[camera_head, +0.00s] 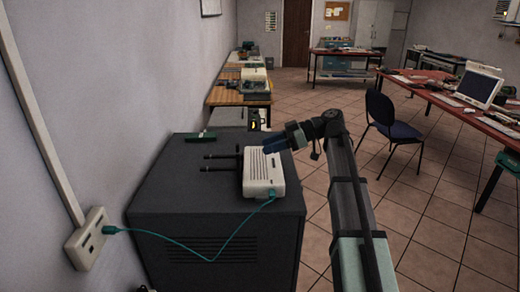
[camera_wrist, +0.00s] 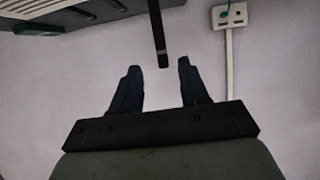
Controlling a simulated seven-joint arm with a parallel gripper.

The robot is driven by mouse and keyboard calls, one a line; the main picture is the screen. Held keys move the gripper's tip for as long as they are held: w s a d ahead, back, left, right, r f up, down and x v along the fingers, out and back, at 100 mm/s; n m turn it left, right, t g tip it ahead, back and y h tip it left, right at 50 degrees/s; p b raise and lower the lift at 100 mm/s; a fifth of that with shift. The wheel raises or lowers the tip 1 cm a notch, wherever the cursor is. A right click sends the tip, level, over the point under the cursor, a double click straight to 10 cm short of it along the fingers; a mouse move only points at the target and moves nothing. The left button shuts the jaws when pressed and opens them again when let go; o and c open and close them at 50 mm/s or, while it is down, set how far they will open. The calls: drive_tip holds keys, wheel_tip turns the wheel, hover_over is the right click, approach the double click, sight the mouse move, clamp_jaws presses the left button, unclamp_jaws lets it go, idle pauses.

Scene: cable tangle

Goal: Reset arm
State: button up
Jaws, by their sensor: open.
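My gripper (camera_head: 272,146) is above the far end of a white router (camera_head: 264,178) on the dark cabinet (camera_head: 160,192). The fingers are apart in the wrist view (camera_wrist: 159,68), with nothing gripped between them. The router has dark antennas (camera_head: 222,169) pointing left. One dark antenna (camera_wrist: 158,35) hangs into the wrist view just beyond the fingertips, and part of the router (camera_wrist: 75,14) shows at the top left. A teal cable (camera_head: 205,260) runs from the router's near end to a wall socket (camera_head: 88,240). The socket also shows in the wrist view (camera_wrist: 230,15).
A small green object (camera_head: 201,136) lies at the cabinet's back. The wall is close on the left. A blue chair (camera_head: 390,125) and a red-edged table with a monitor (camera_head: 478,86) stand to the right. The tiled floor between is open.

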drive_tip(key=shift+d+r, duration=0.15)
drive_tip(key=shift+d, duration=0.2)
